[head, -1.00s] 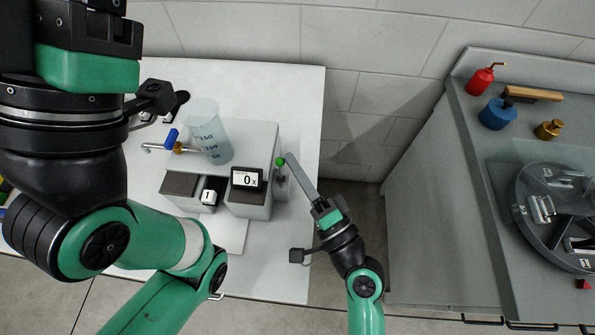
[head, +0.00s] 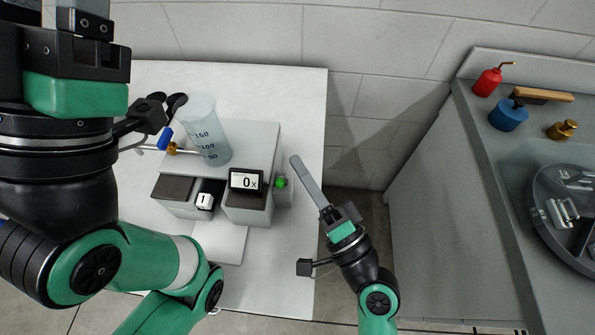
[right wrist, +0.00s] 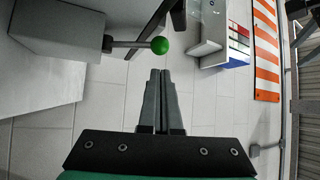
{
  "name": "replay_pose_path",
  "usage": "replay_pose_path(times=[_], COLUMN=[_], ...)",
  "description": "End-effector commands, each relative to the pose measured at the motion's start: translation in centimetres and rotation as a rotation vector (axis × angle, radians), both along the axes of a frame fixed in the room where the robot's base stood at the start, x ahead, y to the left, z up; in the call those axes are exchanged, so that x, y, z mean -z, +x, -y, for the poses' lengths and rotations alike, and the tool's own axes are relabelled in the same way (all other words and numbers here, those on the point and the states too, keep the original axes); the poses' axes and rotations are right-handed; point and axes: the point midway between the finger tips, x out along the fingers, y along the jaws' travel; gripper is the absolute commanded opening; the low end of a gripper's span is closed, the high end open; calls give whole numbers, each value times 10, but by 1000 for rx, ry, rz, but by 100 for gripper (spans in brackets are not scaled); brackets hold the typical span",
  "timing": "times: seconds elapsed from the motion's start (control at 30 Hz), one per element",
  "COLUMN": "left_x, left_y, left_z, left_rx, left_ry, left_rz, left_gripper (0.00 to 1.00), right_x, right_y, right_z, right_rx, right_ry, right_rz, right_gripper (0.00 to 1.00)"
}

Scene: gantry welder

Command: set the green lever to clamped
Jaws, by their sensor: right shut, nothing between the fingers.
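The green lever knob (head: 281,182) sits at the right side of the grey machine (head: 248,206), beside its "0x" display. In the right wrist view the green ball (right wrist: 160,45) ends a short grey rod standing out from the grey box (right wrist: 58,30). No clamped mark is readable. My right gripper (head: 295,159) is shut and empty, its long grey fingers just right of and beyond the knob, seemingly apart from it. In the right wrist view its fingertips (right wrist: 161,72) lie just below the ball. My left gripper's body (head: 75,40) is at top left; its fingers are out of frame.
A clear measuring cup (head: 205,135) stands on the machine, near a blue-handled valve (head: 165,138). The white table (head: 290,262) is bare at front right. A grey bench (head: 440,215) with a red oil can (head: 487,82) and a blue weight (head: 507,114) is at right.

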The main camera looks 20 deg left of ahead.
Motion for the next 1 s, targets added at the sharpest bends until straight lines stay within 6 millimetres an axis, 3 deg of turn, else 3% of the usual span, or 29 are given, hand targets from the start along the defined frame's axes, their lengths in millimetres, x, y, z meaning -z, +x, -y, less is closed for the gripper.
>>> replay_pose_path(times=[0.1,0.13,0.3,0.5,1.0], left_x=[-8,-8,-1,2,3], left_y=[0,0,0,0,0], left_z=[0,0,0,0,0], left_rx=[0,0,0,0,0], left_ry=[0,0,0,0,0], left_rz=[0,0,0,0,0], left_gripper=[50,50,50,50,50], right_x=[-18,-16,14,33,39], right_y=[13,13,-10,-27,-35], right_z=[9,13,44,70,79], right_rx=[5,4,6,5,2], right_ry=[2,0,0,0,1], right_rz=[2,0,-5,-2,0], right_gripper=[0,0,0,0,0])
